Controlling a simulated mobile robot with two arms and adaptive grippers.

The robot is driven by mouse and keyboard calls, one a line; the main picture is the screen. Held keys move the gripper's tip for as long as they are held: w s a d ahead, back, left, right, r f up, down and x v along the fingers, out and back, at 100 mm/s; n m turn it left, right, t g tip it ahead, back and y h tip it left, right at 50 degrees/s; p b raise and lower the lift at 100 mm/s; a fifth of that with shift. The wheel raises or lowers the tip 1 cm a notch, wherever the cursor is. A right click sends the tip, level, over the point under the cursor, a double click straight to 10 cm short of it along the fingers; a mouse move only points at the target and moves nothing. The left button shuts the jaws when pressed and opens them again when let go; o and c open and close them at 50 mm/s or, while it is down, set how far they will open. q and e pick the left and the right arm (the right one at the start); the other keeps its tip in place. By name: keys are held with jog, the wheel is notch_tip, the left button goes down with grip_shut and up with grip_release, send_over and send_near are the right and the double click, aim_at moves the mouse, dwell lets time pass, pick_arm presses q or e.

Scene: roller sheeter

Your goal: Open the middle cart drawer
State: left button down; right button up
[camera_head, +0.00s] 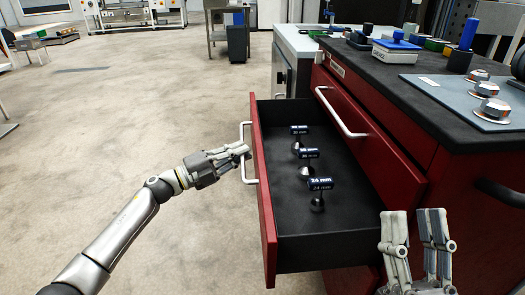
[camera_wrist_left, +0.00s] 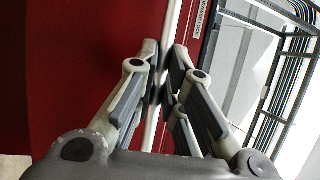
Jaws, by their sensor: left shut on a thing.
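The red cart (camera_head: 390,110) stands at the right in the head view. The drawer below its top one, seemingly the middle one, is pulled well out, and its dark tray (camera_head: 285,215) shows. Its red front (camera_head: 263,205) carries a pale bar handle (camera_head: 243,172). My left gripper (camera_head: 243,152) is shut on that handle. In the left wrist view the fingers (camera_wrist_left: 167,85) close around the pale bar in front of the red panel. My right gripper (camera_head: 417,218) is open and empty at the lower right, in front of the cart.
Three dark pieces labelled in mm (camera_head: 320,184) stand in the tray. The top drawer's handle (camera_head: 340,112) is above it. The black cart top (camera_head: 400,72) holds a blue-topped block (camera_head: 398,42) and several metal knobs.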

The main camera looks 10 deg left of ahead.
pick_arm(q)
jog(key=shift+s+a, duration=0.3)
jog(key=shift+a, duration=0.5)
jog(key=shift+s+a, duration=0.25)
jog(key=shift+a, duration=0.5)
jog(key=c, duration=1.5)
grip_release()
jog(key=v, duration=1.2)
jog(key=shift+w+f, duration=0.1)
